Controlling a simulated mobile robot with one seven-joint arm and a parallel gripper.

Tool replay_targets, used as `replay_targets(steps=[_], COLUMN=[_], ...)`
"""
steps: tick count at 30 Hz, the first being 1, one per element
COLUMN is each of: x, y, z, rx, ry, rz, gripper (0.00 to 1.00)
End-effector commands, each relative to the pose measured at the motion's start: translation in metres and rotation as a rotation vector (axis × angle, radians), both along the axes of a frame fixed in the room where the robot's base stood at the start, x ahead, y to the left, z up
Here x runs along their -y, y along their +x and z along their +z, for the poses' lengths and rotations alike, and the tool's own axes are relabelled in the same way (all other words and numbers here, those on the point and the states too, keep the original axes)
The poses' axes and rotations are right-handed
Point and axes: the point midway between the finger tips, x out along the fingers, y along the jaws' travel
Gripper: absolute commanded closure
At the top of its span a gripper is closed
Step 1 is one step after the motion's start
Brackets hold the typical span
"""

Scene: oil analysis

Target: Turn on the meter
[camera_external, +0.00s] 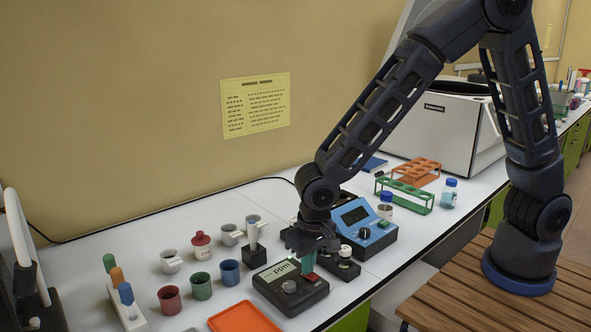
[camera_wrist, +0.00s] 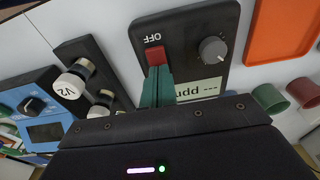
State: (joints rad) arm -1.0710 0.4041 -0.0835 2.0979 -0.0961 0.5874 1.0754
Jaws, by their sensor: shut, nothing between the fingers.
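The meter is a dark box (camera_external: 277,284) with a grey knob, a pale display reading "ppm" with dashes, and a red switch (camera_external: 311,277). In the wrist view the meter (camera_wrist: 188,28) appears upside down, with "OFF" printed beside the red switch (camera_wrist: 155,55) and the knob (camera_wrist: 212,49) to its right. My gripper (camera_wrist: 157,72) has its green fingers closed together, with the tips at the near end of the switch. I cannot tell whether they touch it. In the external view my gripper (camera_external: 308,264) points down over the meter's switch side.
A blue instrument (camera_external: 364,229) and a dark block with white-capped knobs (camera_wrist: 92,90) stand close beside the meter. An orange tray (camera_external: 243,318) lies on its other side. Coloured cups (camera_external: 201,286) and a green rack (camera_external: 404,194) stand further off on the white bench.

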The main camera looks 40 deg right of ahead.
Motion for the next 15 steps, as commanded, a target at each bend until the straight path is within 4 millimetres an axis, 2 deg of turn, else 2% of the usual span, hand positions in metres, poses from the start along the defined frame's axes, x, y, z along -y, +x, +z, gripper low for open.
replay_targets(steps=[15], x=[0.001], y=[-0.018], z=[0.001], rx=[-0.003], ry=[-0.003], rz=[0.002], gripper=[1.0])
